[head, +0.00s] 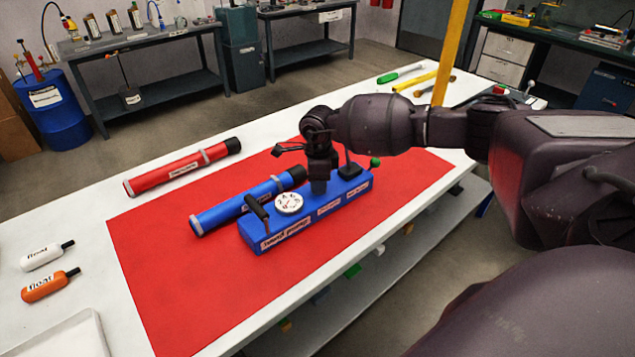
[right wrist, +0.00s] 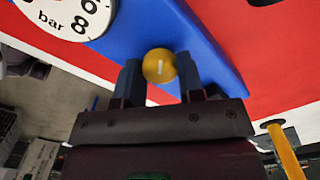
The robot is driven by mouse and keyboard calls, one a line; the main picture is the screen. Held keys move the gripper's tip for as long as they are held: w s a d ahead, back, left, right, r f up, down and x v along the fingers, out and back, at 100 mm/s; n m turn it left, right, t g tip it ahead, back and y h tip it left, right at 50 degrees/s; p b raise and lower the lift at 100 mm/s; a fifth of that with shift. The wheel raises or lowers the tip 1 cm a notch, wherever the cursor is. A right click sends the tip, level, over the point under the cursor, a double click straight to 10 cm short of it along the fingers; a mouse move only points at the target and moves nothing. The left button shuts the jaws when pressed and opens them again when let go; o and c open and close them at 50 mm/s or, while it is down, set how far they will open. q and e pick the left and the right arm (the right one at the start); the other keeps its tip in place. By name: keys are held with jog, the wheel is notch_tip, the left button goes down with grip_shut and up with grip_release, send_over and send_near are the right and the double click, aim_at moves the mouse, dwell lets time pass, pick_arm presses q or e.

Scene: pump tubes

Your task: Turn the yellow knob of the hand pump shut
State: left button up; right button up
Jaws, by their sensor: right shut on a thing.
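The blue hand pump (head: 295,222) lies on a red mat on the white table. It has a round white gauge (head: 289,203), a black T-handle (head: 257,208) at its left end and a dark lever (head: 350,168) towards its right end. My right gripper (head: 319,187) points down onto the pump's top, right of the gauge. In the right wrist view the yellow knob (right wrist: 159,66) sits between its two fingers, with a short pale mark on its top. The gripper is shut on the knob. In the head view the gripper hides the knob. My left gripper is not in view.
A blue tube (head: 240,202) lies just behind the pump, and a red tube (head: 183,168) lies farther back. A white float (head: 45,256) and an orange float (head: 50,286) lie at the left. The red mat (head: 180,290) is clear in front of the pump.

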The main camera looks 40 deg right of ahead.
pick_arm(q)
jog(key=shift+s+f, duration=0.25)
pick_arm(e)
jog(key=shift+n, duration=0.3)
jog(key=o, duration=0.9)
pick_arm(q)
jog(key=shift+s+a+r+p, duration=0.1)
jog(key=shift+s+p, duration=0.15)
jog(key=shift+p, duration=0.05)
pick_arm(e)
jog(key=shift+r, duration=5.5)
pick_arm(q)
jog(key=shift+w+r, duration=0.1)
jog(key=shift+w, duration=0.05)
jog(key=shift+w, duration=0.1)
pick_arm(e)
jog(key=shift+f, duration=0.1)
